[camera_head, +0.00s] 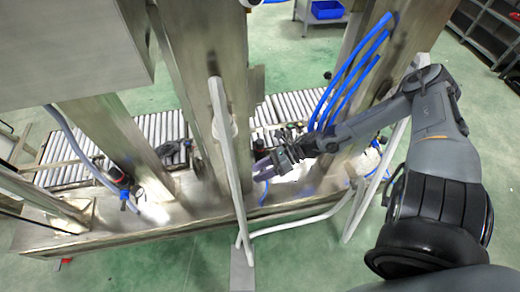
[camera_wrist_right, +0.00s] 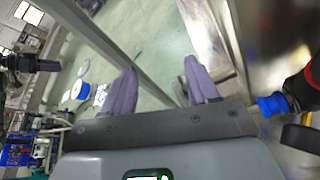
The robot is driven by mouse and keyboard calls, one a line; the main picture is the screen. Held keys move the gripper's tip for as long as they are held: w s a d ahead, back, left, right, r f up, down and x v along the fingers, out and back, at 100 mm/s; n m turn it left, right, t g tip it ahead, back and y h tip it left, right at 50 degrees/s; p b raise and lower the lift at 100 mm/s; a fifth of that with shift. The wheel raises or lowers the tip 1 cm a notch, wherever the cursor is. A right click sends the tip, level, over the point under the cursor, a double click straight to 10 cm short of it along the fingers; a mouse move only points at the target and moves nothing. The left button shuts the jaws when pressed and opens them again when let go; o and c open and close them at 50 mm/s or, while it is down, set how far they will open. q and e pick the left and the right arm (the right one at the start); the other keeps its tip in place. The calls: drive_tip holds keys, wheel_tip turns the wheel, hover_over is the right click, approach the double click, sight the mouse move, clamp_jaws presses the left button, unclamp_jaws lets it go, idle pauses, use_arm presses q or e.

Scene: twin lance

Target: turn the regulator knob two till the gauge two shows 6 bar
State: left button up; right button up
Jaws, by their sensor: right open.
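My right gripper (camera_head: 264,172) is open and empty beside the metal frame; its two purple-grey fingers stand apart in the right wrist view (camera_wrist_right: 160,82). A regulator-like fitting, black and red (camera_wrist_right: 302,85) with a blue connector (camera_wrist_right: 270,105), is at the right edge of the right wrist view, outside the fingers and apart from them. Another red and black fitting (camera_head: 121,183) is on the left post in the head view. I cannot tell which fitting carries knob two. No gauge face can be read. My left gripper is not in view.
A pale upright bar (camera_head: 228,150) stands close to the left of my right gripper. Blue hoses (camera_head: 350,70) hang above my right forearm. A roller conveyor (camera_head: 160,127) runs behind the metal posts. Green floor (camera_head: 150,262) is free in front.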

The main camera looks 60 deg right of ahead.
drive_tip(key=d+n+g+h+b, duration=0.1)
drive_tip(key=d+n+g+b, duration=0.2)
drive_tip(key=d, duration=0.6)
drive_tip(key=n+h+b, duration=0.3)
drive_tip(key=b, duration=0.2)
approach(261, 141)
drive_tip(key=f, duration=0.1)
drive_tip(key=shift+y, duration=0.3)
drive_tip(key=b+x, duration=0.4)
drive_tip(key=x, duration=0.4)
drive_tip(key=shift+w+f, duration=0.1)
drive_tip(key=shift+b+x, duration=0.5)
drive_tip(key=shift+x, duration=0.35)
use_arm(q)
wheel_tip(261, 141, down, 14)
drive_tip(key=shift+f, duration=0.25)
use_arm(e)
drive_tip(key=shift+w, duration=0.1)
drive_tip(key=c, duration=1)
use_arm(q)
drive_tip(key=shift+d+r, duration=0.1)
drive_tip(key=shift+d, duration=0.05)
